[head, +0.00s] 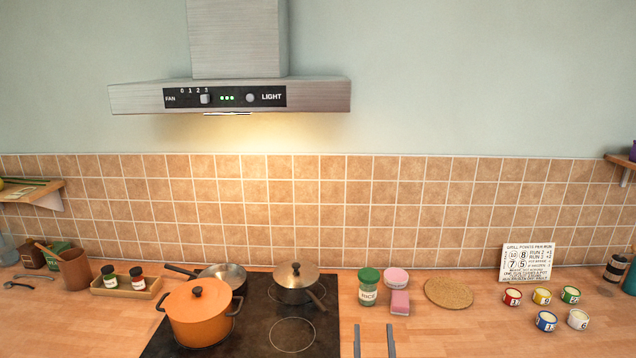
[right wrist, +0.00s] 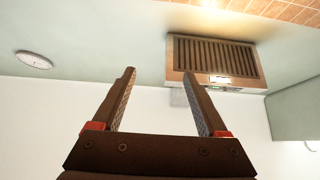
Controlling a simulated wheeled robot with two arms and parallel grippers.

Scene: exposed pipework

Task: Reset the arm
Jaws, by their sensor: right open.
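My right gripper (head: 374,342) shows at the bottom edge of the head view, its two grey fingers apart with nothing between them. It is over the front of the wooden counter, to the right of the hob. In the right wrist view the same gripper (right wrist: 165,100) has its fingers spread and empty, with the range hood (right wrist: 215,60) and bare wall beyond. The left gripper is in neither view.
An orange pot (head: 198,318) and a lidded pan (head: 295,285) stand on the black hob (head: 330,335). A rice jar (head: 368,288), pink sponge (head: 400,302), cork mat (head: 448,293) and several small tins (head: 546,320) lie rightward. The hood (head: 230,97) hangs above.

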